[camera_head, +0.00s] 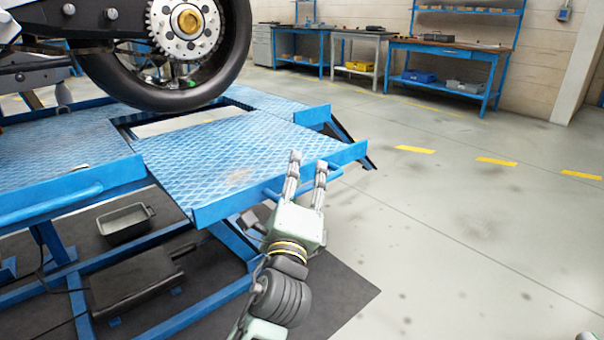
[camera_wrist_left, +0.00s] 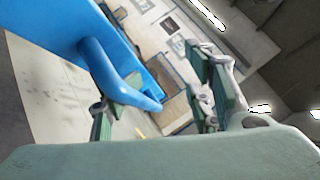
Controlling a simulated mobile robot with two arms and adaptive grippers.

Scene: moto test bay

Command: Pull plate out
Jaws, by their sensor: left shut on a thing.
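The plate (camera_head: 225,152) is a blue diamond-tread panel at the end of the motorcycle lift, with a blue front lip and a bar handle (camera_head: 273,193). An opening shows between the plate and the deck under the wheel. My left gripper (camera_head: 307,170) is at the front lip, its fingers pointing up around the handle. In the left wrist view the curved blue handle (camera_wrist_left: 115,78) runs between the fingers, and the gripper is shut on it. The exact contact is partly hidden.
A motorcycle wheel (camera_head: 165,60) stands above the lift deck (camera_head: 60,145). A black tray (camera_head: 125,223) sits under the lift. Blue workbenches (camera_head: 445,50) line the back wall. The floor to the right is clear, with yellow dashes.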

